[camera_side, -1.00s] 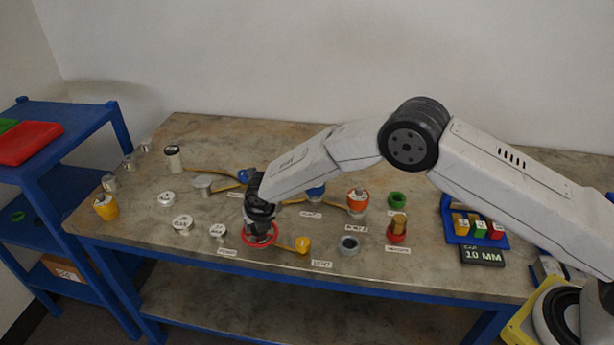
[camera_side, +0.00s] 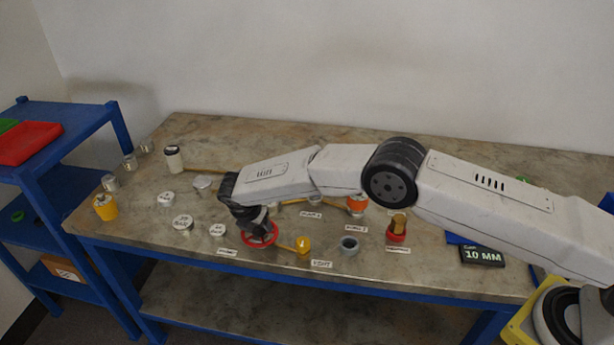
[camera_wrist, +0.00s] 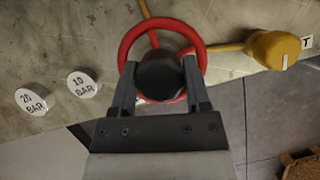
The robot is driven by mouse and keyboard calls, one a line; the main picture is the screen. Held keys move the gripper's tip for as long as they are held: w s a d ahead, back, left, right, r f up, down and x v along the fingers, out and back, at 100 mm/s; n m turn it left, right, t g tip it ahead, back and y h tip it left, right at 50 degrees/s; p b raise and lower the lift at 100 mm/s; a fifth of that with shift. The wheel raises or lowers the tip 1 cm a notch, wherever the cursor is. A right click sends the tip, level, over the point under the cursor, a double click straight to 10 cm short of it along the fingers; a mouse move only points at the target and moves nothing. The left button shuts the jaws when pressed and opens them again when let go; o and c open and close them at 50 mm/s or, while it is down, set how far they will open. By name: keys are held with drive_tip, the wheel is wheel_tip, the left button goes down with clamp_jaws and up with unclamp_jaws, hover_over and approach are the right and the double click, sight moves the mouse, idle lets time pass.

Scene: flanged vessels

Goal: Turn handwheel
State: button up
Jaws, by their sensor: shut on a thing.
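The red handwheel (camera_side: 274,236) lies near the front edge of the table; in the wrist view its red rim (camera_wrist: 127,37) circles a dark round hub (camera_wrist: 160,77). My gripper (camera_wrist: 159,82) has its two fingers on either side of the hub, inside or across the rim, and is shut on the handwheel. In the side view my gripper (camera_side: 258,228) comes down onto the wheel from above and hides part of it.
White caps marked 10 BAR (camera_wrist: 82,85) and 20 BAR (camera_wrist: 31,101) lie to the left.

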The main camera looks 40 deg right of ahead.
sight(250, 238)
drive_tip(key=shift+m+g, duration=0.6)
drive_tip(key=shift+m, duration=1.5)
drive_tip(key=o, duration=1.3)
drive_tip(key=shift+h, duration=0.3)
drive_tip(key=shift+v, duration=3.9)
drive_tip(key=shift+w, duration=0.1)
